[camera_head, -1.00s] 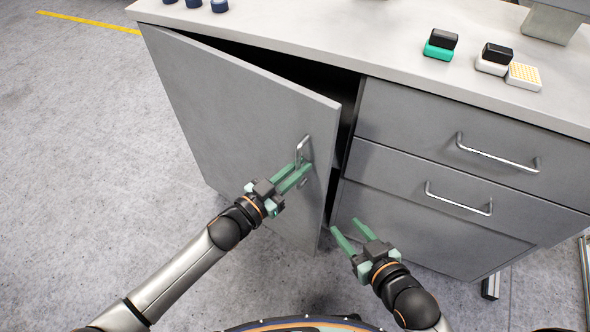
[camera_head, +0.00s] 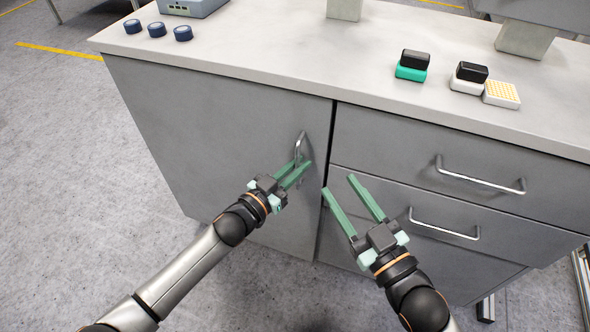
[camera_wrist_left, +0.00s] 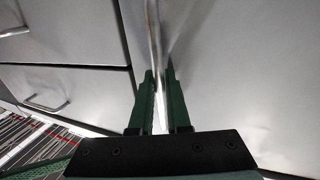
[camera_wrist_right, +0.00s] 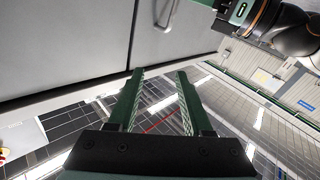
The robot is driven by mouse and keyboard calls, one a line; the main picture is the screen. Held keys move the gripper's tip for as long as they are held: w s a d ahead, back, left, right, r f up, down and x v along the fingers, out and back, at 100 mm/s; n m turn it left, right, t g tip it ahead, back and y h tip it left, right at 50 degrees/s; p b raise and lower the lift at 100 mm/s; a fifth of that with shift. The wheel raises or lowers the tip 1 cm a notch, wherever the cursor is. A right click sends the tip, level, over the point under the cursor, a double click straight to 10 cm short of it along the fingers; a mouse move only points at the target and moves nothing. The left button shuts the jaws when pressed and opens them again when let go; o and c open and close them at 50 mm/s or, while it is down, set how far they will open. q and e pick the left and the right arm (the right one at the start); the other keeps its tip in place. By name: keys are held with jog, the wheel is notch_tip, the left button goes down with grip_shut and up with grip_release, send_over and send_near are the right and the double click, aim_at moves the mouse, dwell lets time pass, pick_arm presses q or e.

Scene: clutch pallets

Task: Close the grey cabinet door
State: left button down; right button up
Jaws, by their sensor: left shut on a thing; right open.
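The grey cabinet door (camera_head: 220,125) is at the left of the cabinet front, about flush with the drawers beside it in the head view. Only a thin dark line shows along its right edge. Its upright metal handle (camera_head: 299,146) is near that edge. My left gripper (camera_head: 301,168) is shut on the handle; in the left wrist view the handle (camera_wrist_left: 153,40) runs down between the green fingers (camera_wrist_left: 160,95). My right gripper (camera_head: 338,186) is open and empty in front of the drawers, close to the door's right edge. The right wrist view shows its fingers (camera_wrist_right: 160,85) apart.
Two drawers with bar handles (camera_head: 480,176) (camera_head: 445,228) are right of the door. On the worktop (camera_head: 290,75) are several dark blue round items (camera_head: 157,29), a green and black box (camera_head: 411,68) and a white block with yellow dots (camera_head: 502,94). The floor at left is clear.

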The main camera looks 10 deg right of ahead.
pick_arm(q)
jog(key=shift+w+d+r, duration=0.15)
jog(key=shift+r, duration=0.1)
pick_arm(e)
jog(key=shift+r, duration=0.25)
pick_arm(q)
jog(key=c, duration=1.2)
grip_release()
jog(key=shift+w+r, duration=0.1)
jog(key=shift+o, duration=0.2)
jog(key=p+v, duration=0.3)
jog(key=v, duration=1)
jog(key=shift+f, duration=0.35)
pick_arm(e)
jog(key=s+f+m+g+h, duration=0.1)
jog(key=s+f+g, duration=0.2)
jog(key=f, duration=0.6)
jog(key=s+f+m+g+h, duration=0.1)
jog(key=s+f+g, duration=0.2)
jog(key=f, duration=0.6)
jog(key=shift+d+m+g, duration=0.25)
jog(key=shift+m+g, duration=0.05)
jog(key=shift+g, duration=0.8)
jog(key=shift+s, duration=0.1)
